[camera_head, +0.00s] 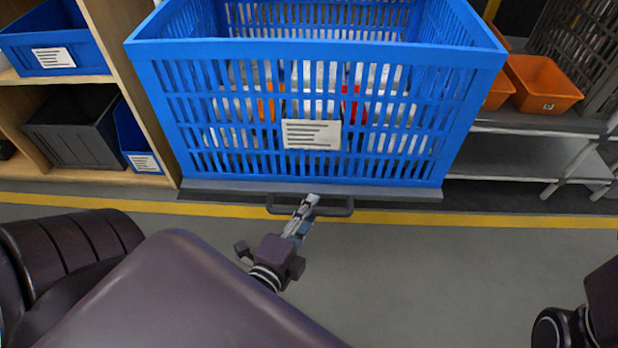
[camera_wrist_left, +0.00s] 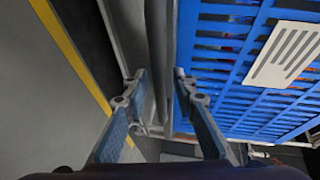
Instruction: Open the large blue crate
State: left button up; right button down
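The large blue slatted crate (camera_head: 232,171) sits on a grey sliding base (camera_head: 225,190) with a dark bar handle (camera_head: 340,210) along its front. The crate has a white label, and orange, red and white things show through its slats. My left gripper (camera_head: 309,200) is at the middle of the handle. In the left wrist view its fingers (camera_wrist_left: 158,80) are apart, one on each side of the handle bar (camera_wrist_left: 160,45); I see no clear contact. The crate's slatted front (camera_wrist_left: 215,65) is to the right there. My right gripper is not in view; only part of that arm shows.
Wooden shelving (camera_head: 150,120) with blue and dark bins stands at the left. A grey metal rack (camera_head: 520,157) with orange bins (camera_head: 545,85) stands at the right. A yellow line (camera_head: 420,217) crosses the floor before the crate. The grey floor in front is clear.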

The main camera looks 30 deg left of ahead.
pick_arm(q)
jog(key=shift+s, duration=0.15)
jog(key=v, duration=1.1)
jog(key=shift+s+r, duration=0.15)
jog(key=shift+s, duration=0.2)
